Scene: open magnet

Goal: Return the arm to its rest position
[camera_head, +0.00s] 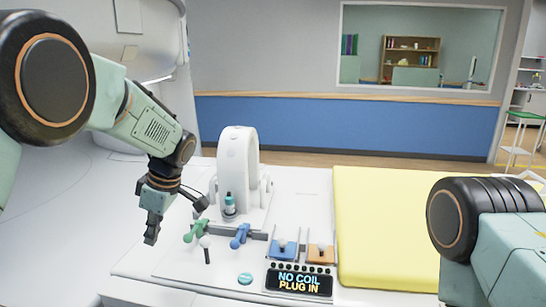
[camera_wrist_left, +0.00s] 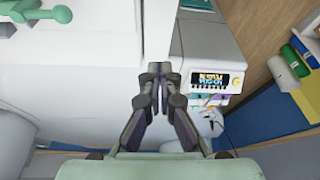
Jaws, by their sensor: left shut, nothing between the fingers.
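My left arm comes in from the left in the head view. Its gripper (camera_head: 152,232) points down over the left side of the white table (camera_head: 135,262). In the left wrist view the gripper's fingers (camera_wrist_left: 157,85) are together with nothing between them. The gripper is left of a green handle (camera_head: 195,230) and does not seem to hold it. My right arm shows only as a link at the lower right; its gripper is out of view.
A white ring-shaped device (camera_head: 238,165) with a teal bottle (camera_head: 229,205) stands on the table. Near it are a blue handle (camera_head: 240,237), blue and orange blocks, and a display (camera_head: 299,281) reading "NO COIL PLUG IN". A yellow pad (camera_head: 385,215) lies to the right.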

